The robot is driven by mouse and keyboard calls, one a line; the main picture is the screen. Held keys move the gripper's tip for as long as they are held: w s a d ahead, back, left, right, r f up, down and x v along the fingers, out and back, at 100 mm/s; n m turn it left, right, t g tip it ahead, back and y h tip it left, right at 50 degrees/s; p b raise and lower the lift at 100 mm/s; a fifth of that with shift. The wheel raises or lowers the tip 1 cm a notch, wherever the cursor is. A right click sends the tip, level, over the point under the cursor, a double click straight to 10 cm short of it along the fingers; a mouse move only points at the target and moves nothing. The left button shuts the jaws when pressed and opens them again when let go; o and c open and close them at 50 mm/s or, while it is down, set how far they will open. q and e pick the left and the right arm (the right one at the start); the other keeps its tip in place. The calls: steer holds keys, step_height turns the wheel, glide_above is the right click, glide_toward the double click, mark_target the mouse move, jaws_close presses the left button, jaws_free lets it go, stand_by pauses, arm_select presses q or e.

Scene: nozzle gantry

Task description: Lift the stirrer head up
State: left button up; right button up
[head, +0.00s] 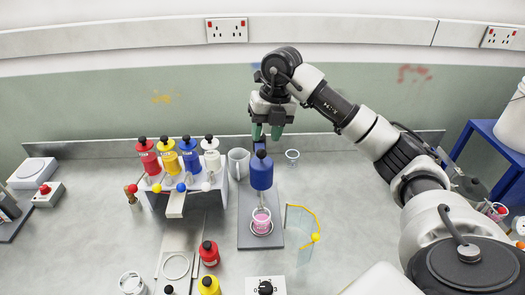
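The stirrer head (261,173) is a blue cylinder with a dark knob on top. It stands upright over a small cup of pink liquid (261,221), and its thin shaft reaches down into the cup. The cup sits on the grey stirrer base (245,238). My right gripper (267,132) points down with green fingertips apart, just above and behind the stirrer head. A dark blue part of the stand shows just below its left fingertip; whether they touch I cannot tell. My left gripper is not in view.
A rack of red, yellow, blue and white bottles (168,160) and a grey mug (238,163) stand left of the stirrer. A clear curved shield with a yellow edge (301,219) stands close at its right. A small glass (292,155) is behind that. Bench at far left-centre is clear.

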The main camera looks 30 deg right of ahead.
steer(key=r, duration=0.3)
steer(key=d+r+b, duration=0.1)
steer(key=shift+s+r, duration=0.2)
steer(key=shift+r, duration=0.2)
